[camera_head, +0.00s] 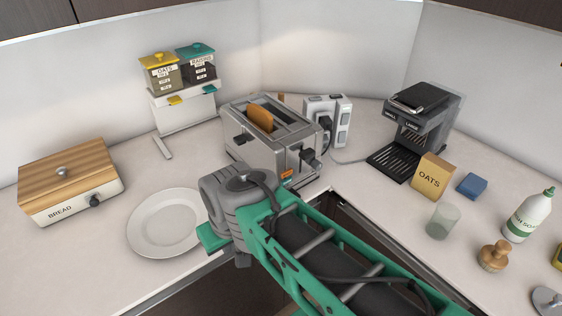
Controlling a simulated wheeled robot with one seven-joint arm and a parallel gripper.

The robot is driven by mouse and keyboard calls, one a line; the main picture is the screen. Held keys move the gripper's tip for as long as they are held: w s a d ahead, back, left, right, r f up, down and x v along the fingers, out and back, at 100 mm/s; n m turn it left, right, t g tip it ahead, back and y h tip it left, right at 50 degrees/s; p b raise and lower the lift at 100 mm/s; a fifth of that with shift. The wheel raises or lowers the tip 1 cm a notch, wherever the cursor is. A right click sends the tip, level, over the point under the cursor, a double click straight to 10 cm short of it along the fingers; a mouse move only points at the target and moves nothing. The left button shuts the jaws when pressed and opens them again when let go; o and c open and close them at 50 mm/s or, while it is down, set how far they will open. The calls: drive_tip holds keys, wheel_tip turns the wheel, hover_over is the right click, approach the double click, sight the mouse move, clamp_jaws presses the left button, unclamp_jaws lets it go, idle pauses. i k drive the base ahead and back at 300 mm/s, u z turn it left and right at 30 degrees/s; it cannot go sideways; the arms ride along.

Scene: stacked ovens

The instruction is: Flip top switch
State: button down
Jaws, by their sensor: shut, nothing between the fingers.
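A white and grey socket block (328,118) stands upright on the counter behind the toaster, near the corner of the walls. A dark plug sits in its left part, and a column of small switches (344,117) runs down its right part. The topmost switch is too small to tell which way it is set. My gripper (213,237) is at the front edge of the counter, by the right rim of the plate. It is shut and empty, with only its green end showing beside my grey wrist. It is well apart from the socket block.
A toaster (297,165) with bread in it stands between my wrist and the socket block. A white plate (140,238) lies to the left. A coffee machine (435,108) and an oats box (432,178) stand to the right. Counter between toaster and coffee machine is mostly clear, apart from a cord.

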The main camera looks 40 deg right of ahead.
sight(345, 118)
drive_tip(key=z, duration=1.35)
